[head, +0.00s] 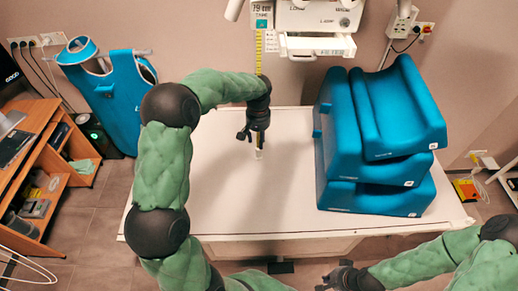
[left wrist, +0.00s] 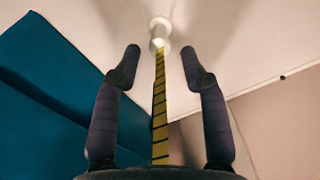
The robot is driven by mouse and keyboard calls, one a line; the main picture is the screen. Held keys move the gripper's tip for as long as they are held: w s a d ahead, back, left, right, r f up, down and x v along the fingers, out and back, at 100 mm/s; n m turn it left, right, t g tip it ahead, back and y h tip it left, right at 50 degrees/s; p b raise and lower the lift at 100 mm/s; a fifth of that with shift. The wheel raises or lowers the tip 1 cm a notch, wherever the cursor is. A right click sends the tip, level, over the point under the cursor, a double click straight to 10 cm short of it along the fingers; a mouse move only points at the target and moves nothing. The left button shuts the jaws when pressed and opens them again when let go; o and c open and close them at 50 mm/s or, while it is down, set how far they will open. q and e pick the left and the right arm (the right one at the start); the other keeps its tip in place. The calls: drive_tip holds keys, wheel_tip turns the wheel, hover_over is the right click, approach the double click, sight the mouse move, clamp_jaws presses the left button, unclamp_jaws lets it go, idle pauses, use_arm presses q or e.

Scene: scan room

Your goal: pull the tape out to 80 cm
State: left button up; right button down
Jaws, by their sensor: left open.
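The yellow tape (head: 259,50) with black marks hangs from the white machine (head: 318,16) at the top of the head view. In the left wrist view the tape (left wrist: 160,110) runs between my fingers to a white end piece (left wrist: 160,30) just beyond the fingertips. My left gripper (head: 256,143) is over the white table. Its fingers (left wrist: 161,52) are open, one on each side of the tape, with gaps. A small display (head: 261,9) sits above the tape; I cannot read it surely. My right gripper (head: 332,277) is low in the head view; its jaw opening is unclear.
Stacked blue cushions (head: 372,135) fill the right part of the white table (head: 215,190). The table's middle and left are mostly clear.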

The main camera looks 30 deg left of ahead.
sight(258, 148)
use_arm(q)
wheel_tip(258, 148, down, 7)
drive_tip(key=shift+w+f, duration=0.1)
drive_tip(key=shift+f, duration=0.1)
idle(0.3)
clamp_jaws()
